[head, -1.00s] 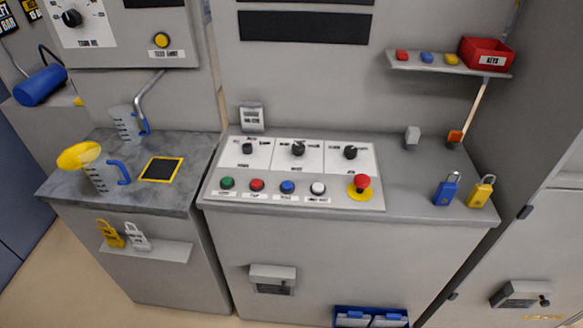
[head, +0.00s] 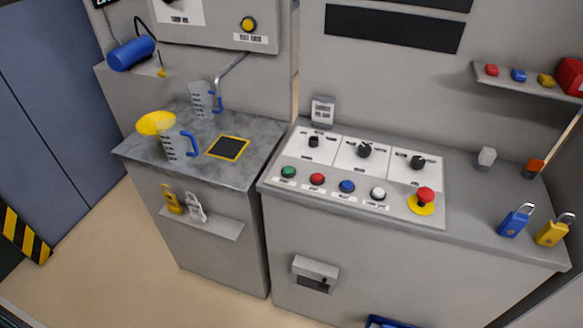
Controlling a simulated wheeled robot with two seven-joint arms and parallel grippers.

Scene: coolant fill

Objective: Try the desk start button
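The desk (head: 460,218) stands right of centre in the head view, with a sloped control panel (head: 330,190) on its top. A row of buttons runs along the panel's front: a green button (head: 288,172) at the left end, then a red button (head: 317,179), a blue button (head: 347,186) and a white button (head: 378,194). Their labels are too small to read surely; the green one is likely the start button. A red mushroom button on a yellow disc (head: 422,205) is at the right end. Neither of my grippers is in view.
Left of the desk, a grey counter (head: 185,208) holds a jug (head: 178,146), a yellow funnel (head: 154,123) and another jug (head: 203,98). Blue (head: 516,221) and yellow (head: 553,231) padlocks stand at the desk's right end. Open floor (head: 110,255) lies at the lower left.

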